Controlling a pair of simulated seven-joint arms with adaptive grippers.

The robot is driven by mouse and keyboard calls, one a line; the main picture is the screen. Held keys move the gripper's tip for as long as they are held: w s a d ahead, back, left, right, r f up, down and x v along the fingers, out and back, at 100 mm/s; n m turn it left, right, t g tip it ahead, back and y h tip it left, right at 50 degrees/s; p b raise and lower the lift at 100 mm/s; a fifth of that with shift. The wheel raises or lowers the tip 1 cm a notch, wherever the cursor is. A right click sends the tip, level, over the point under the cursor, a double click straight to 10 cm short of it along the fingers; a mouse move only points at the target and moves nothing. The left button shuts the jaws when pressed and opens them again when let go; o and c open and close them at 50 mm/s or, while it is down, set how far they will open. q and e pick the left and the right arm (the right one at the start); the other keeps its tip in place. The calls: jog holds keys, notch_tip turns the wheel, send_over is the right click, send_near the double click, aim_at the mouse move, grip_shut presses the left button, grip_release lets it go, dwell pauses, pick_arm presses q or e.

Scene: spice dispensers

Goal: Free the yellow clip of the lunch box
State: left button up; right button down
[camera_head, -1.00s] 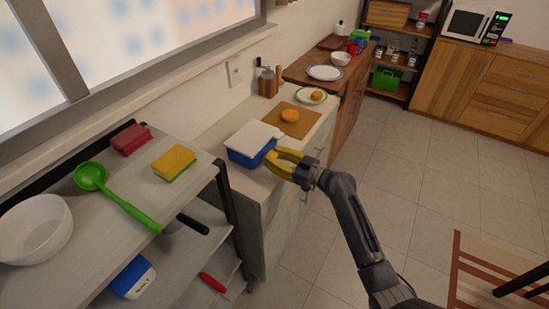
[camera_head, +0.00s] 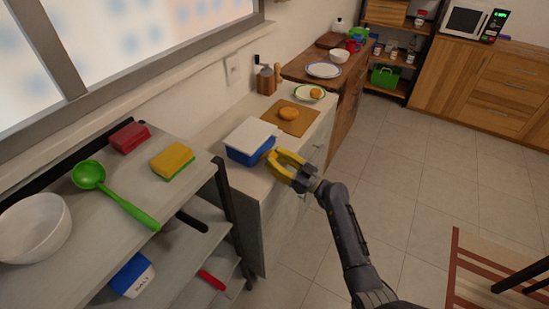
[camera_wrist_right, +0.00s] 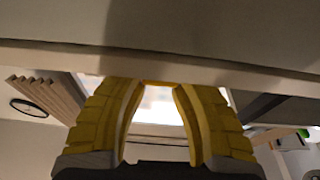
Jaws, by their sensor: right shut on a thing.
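The lunch box (camera_head: 246,155) is blue with a flat white lid (camera_head: 254,133). It stands on the pale counter in the head view. My right gripper (camera_head: 270,157), with yellow fingers, is at the box's right side, just below the lid edge. In the right wrist view its fingertips (camera_wrist_right: 157,84) come close together under a broad pale edge, with a small yellow bit between them. This looks like the yellow clip (camera_wrist_right: 157,82), though the fingers have the same colour and hide most of it. My left gripper is not in view.
A cutting board (camera_head: 297,122) with a round bun lies behind the box, and a plate (camera_head: 309,92) beyond it. A grey shelf (camera_head: 130,185) stands to the left, with a green ladle (camera_head: 122,206) and a sponge (camera_head: 172,162).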

jog(key=shift+a+f, duration=0.1)
jog(key=shift+f, duration=0.15)
jog(key=c, duration=1.3)
grip_release()
jog(key=o, duration=0.4)
jog(key=shift+r, duration=0.15)
jog(key=v, duration=1.2)
